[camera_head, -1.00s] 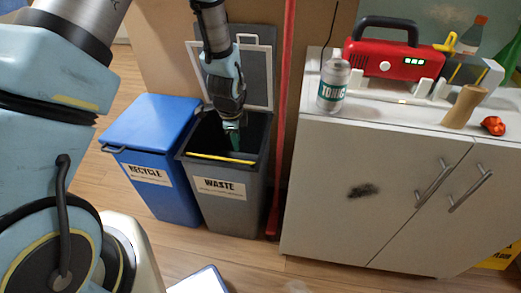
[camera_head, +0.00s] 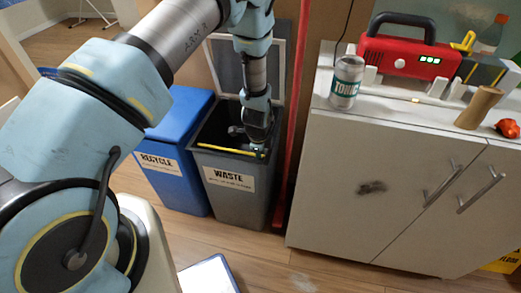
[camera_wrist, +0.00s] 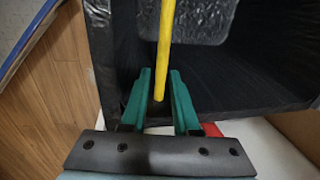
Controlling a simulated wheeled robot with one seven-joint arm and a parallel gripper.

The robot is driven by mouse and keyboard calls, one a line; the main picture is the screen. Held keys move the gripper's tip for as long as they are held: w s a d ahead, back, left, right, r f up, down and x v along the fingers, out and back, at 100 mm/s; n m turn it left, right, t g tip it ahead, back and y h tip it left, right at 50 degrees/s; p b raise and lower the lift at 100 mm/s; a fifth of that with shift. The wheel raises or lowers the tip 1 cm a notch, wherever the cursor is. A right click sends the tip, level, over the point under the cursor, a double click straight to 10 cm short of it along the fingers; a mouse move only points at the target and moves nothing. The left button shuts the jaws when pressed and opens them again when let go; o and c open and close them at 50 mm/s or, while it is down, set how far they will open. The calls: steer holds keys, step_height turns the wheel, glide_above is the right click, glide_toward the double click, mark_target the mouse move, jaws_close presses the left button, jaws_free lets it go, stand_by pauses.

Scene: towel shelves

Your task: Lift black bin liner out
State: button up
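The black bin liner (camera_wrist: 110,60) lines the grey WASTE bin (camera_head: 233,202), whose lid stands open at the back. A yellow strip (camera_head: 228,149) runs along the liner's front edge; it also shows in the wrist view (camera_wrist: 166,35). My gripper (camera_head: 258,152) points down at the bin's front rim, near the right end of the strip. In the wrist view, its green fingers (camera_wrist: 159,75) stand apart on either side of the strip, with narrow gaps beside it. Most of the liner's inside is dark in the head view.
The blue RECYCLE bin (camera_head: 176,170) stands close on the left. A red pole (camera_head: 291,130) and a white cabinet (camera_head: 360,190) are close on the right. The cabinet top holds a TONIC can (camera_head: 346,83), a red device (camera_head: 408,55) and a wooden object (camera_head: 478,108).

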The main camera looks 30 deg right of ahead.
steer(key=shift+f, duration=0.2)
jaws_close()
steer(key=shift+c, duration=1.9)
jaws_free()
jaws_close()
